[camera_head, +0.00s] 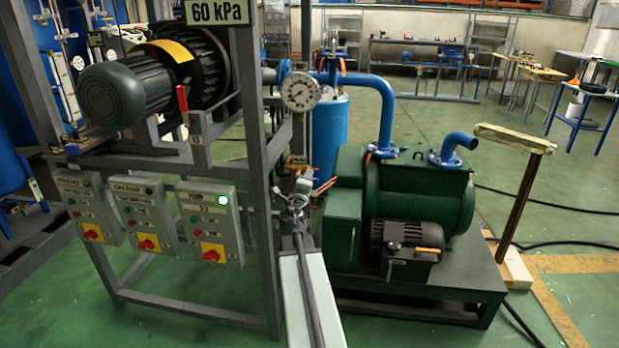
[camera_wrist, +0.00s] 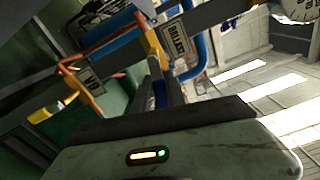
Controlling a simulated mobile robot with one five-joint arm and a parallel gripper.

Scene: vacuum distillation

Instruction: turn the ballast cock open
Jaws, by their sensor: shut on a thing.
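The BALLAST tag (camera_wrist: 178,45) shows in the wrist view, with the yellow lever of the ballast cock (camera_wrist: 151,42) just left of it. My gripper (camera_wrist: 158,82) is shut on this lever, its narrow fingers reaching up to it from below. The fingers hide much of the lever's lower end and the cock's body. In the head view my gripper (camera_head: 299,190) is beside the frame post, below the round gauge (camera_head: 300,92). The cock is too small and covered there to make out its angle.
The green pump (camera_head: 415,195) stands right of my arm, the grey frame with switch boxes (camera_head: 208,222) left. Open floor lies farther right.

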